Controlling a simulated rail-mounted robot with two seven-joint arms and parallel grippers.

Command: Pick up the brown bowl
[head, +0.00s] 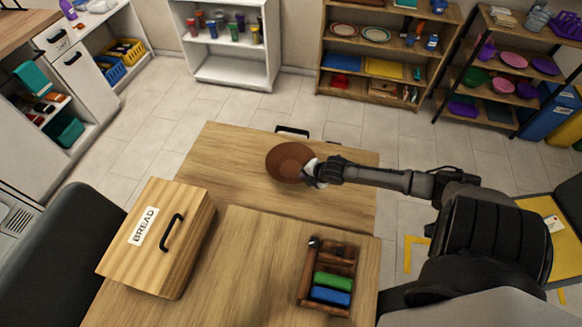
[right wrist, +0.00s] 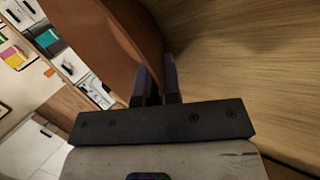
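The brown bowl (head: 287,160) is over the far part of the wooden table in the head view. My right gripper (head: 312,172) reaches in from the right and is at the bowl's right rim. In the right wrist view the bowl (right wrist: 105,35) fills the upper middle, and its wall runs down between the two dark fingers of the right gripper (right wrist: 159,78). The fingers are close together on the rim. I cannot tell whether the bowl touches the table. My left gripper is not in view.
A wooden bread box (head: 160,238) stands at the table's left. A small wooden tray (head: 304,285) with green and blue blocks lies at the front. A chair (head: 58,255) is at the left. Shelves (head: 225,72) line the back wall. The tabletop left of the bowl is clear.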

